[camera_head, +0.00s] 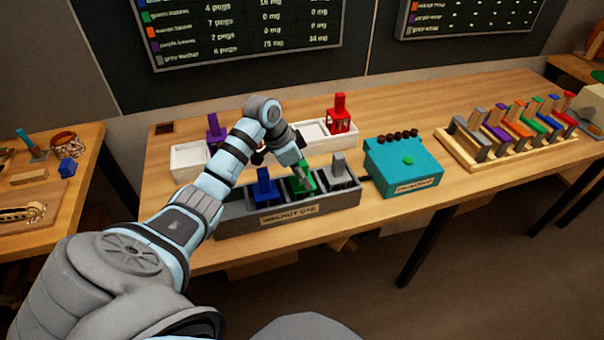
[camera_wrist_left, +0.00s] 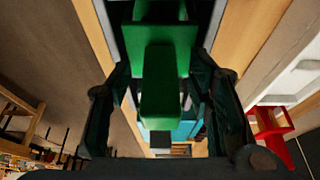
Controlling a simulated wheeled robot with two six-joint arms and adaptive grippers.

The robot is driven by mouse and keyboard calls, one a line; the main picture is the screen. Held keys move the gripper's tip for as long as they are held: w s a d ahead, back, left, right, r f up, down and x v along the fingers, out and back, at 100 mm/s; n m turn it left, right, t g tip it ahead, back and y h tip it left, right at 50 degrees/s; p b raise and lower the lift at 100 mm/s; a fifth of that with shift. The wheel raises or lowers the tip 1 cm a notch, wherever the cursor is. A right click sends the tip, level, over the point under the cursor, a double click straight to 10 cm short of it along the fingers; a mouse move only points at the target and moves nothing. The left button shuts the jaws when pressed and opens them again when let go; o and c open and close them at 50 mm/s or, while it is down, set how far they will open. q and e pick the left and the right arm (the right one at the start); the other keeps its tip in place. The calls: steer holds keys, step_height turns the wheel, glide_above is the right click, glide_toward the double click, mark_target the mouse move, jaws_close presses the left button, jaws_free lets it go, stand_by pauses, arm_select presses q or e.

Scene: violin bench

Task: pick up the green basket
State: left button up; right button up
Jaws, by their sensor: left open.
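The green basket (camera_head: 301,182) stands in the middle compartment of the grey walnut dye tray (camera_head: 316,213), with its upright handle block on top. My left gripper (camera_head: 298,168) is right over it, reaching in from the upper left and hiding part of it. In the left wrist view the green basket (camera_wrist_left: 166,70) lies between the two dark fingers of the left gripper (camera_wrist_left: 165,82). The fingers are open, one on each side of the green handle. I cannot tell whether they touch it. My right gripper is not in view.
In the same tray, a blue basket (camera_head: 264,186) stands left and a grey one (camera_head: 338,168) right. Behind are white trays with a purple basket (camera_head: 215,132) and a red basket (camera_head: 340,115). A teal box (camera_head: 403,166) stands right, and a wooden rack (camera_head: 470,160) beyond.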

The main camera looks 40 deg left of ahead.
arm_select(q)
jaws_close()
steer(key=shift+r, duration=0.1)
stand_by(0.3)
